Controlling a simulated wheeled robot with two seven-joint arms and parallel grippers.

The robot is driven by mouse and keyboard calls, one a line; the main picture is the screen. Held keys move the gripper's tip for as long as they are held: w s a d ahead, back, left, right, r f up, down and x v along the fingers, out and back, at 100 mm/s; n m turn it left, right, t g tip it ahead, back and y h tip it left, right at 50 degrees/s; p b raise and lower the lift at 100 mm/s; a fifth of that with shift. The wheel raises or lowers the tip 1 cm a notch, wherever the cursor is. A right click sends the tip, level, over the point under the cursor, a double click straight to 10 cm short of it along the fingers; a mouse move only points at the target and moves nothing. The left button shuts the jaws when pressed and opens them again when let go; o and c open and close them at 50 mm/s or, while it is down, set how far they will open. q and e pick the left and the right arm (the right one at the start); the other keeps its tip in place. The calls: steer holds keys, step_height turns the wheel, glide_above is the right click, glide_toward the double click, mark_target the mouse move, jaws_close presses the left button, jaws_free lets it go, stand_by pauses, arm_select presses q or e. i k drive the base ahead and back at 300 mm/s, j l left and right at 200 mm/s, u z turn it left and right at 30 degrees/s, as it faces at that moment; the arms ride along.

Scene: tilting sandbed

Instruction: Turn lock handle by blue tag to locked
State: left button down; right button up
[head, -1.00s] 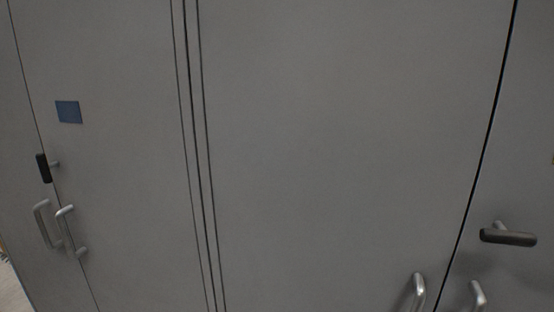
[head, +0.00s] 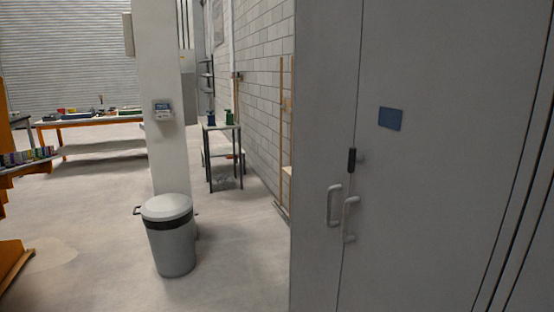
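A blue tag (head: 390,119) is on the grey cabinet door at the right of the head view. Below it and to its left, a black lock handle (head: 352,161) sits at the seam between two doors. The handle stands upright, its long side along the seam. Two pale pull handles (head: 334,205) are under it, one on each side of the seam. Neither of my grippers shows in the head view.
The grey cabinet (head: 450,200) fills the right side. A lidded grey bin (head: 170,235) stands on the floor by a white column (head: 160,60). A small table (head: 222,128) and a workbench (head: 95,119) are farther back. The floor between bin and cabinet is clear.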

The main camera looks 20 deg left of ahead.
mark_target(352, 158)
steer(key=u, duration=0.25)
steer(key=z, duration=0.65)
steer(key=i+j+z, duration=0.2)
steer(key=j+z, duration=0.15)
steer(key=i+j+z, duration=0.1)
steer(key=j+z, duration=0.2)
steer(key=j, duration=0.3)
steer(key=j+z, duration=0.35)
steer(key=j, duration=0.15)
steer(key=i, duration=0.05)
